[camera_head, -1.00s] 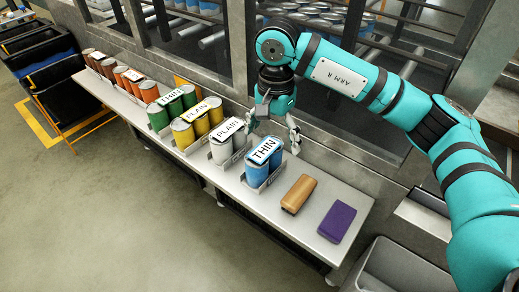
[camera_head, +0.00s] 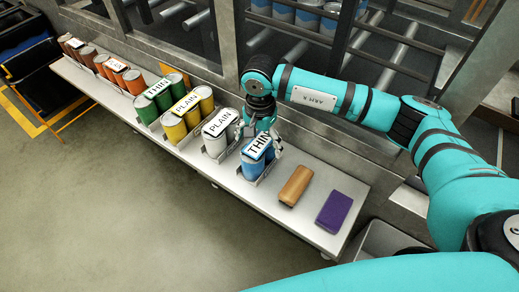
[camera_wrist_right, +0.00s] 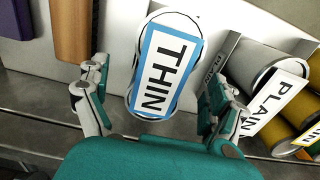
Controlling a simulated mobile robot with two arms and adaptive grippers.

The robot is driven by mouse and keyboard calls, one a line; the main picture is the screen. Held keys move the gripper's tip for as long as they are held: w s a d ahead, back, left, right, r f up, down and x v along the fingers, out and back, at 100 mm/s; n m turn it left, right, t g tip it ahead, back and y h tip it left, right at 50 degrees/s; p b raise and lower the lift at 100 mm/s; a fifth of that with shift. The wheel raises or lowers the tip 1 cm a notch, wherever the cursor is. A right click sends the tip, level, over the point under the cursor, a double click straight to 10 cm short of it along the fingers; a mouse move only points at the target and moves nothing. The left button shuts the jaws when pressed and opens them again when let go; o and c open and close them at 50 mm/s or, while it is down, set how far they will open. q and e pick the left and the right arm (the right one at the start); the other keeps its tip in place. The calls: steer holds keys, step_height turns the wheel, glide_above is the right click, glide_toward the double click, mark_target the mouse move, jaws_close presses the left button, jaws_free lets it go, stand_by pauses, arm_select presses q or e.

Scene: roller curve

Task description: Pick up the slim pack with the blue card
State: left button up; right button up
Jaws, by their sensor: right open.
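The slim pack with the blue card (camera_head: 252,168) is a pair of blue cans on the metal shelf, with a blue-edged label reading THIN on top. In the right wrist view the blue-edged card (camera_wrist_right: 166,75) lies between my fingers. My right gripper (camera_head: 260,135) is open and low over this pack, partly hiding its card in the head view. In the right wrist view the open fingers of the right gripper (camera_wrist_right: 158,108) stand apart on either side of the pack's near end. I cannot tell whether they touch it. My left gripper is not in view.
A white PLAIN pack (camera_head: 216,138) stands close to the left, then yellow, green and orange packs. A tan block (camera_head: 296,187) and a purple block (camera_head: 335,212) lie to the right. A wall with windows runs behind the shelf (camera_head: 310,233).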

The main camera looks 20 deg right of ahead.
steer(key=shift+s+f, duration=0.1)
steer(key=shift+f, duration=0.4)
step_height(320, 180, down, 4)
steer(key=p, duration=0.3)
steer(key=shift+f, duration=0.6)
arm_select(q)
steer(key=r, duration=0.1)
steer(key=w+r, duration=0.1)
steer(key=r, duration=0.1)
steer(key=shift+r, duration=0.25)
arm_select(e)
steer(key=shift+c, duration=0.2)
steer(key=c, duration=1.4)
steer(key=shift+c, duration=0.8)
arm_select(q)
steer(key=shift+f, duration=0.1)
arm_select(e)
steer(key=shift+r, duration=0.1)
